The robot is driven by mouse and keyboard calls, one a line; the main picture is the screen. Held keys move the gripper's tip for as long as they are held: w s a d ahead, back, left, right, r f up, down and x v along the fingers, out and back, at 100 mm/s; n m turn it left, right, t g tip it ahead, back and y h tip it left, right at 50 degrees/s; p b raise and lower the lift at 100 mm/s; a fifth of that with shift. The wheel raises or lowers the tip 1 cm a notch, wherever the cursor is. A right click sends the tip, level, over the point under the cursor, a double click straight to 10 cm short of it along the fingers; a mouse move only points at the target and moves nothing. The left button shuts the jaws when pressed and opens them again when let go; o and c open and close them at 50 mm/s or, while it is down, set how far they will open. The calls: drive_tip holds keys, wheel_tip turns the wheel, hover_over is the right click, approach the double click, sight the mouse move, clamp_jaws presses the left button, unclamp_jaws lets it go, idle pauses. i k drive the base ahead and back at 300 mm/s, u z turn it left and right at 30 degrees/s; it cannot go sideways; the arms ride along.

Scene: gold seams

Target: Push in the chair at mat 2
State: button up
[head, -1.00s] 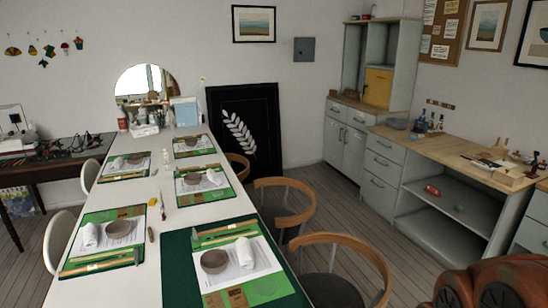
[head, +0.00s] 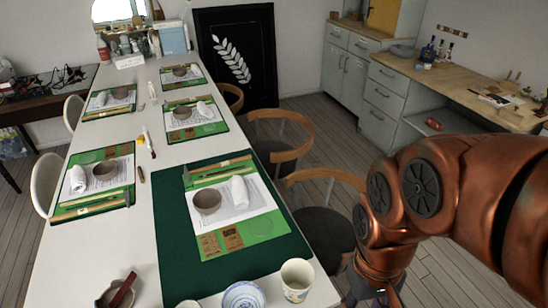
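A long white table (head: 145,215) runs away from me with several green place mats. No mat number is legible, so I cannot tell which is mat 2. Three chairs with curved wooden backs stand along its right side: the nearest (head: 327,232), the middle one (head: 304,130) and the farthest (head: 234,92). The nearest has a dark round seat, partly hidden by my arm, and stands beside the dark green mat (head: 172,235). My copper arm reaches in from the right. My gripper (head: 378,296) is at the bottom edge, mostly cut off, right of the nearest chair.
White chairs (head: 46,184) stand on the left side. A cup (head: 297,280), a patterned bowl (head: 243,295) and a brown bowl (head: 116,292) stand at the table's near end. A wooden counter (head: 455,82) lines the right wall. Open plank floor (head: 335,116) lies between chairs and counter.

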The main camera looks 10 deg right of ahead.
sight(279, 159)
drive_tip(key=z, duration=1.85)
drive_tip(key=i, duration=3.65)
drive_tip(key=u, duration=1.75)
drive_tip(key=i, duration=0.85)
drive_tip(key=u, duration=0.75)
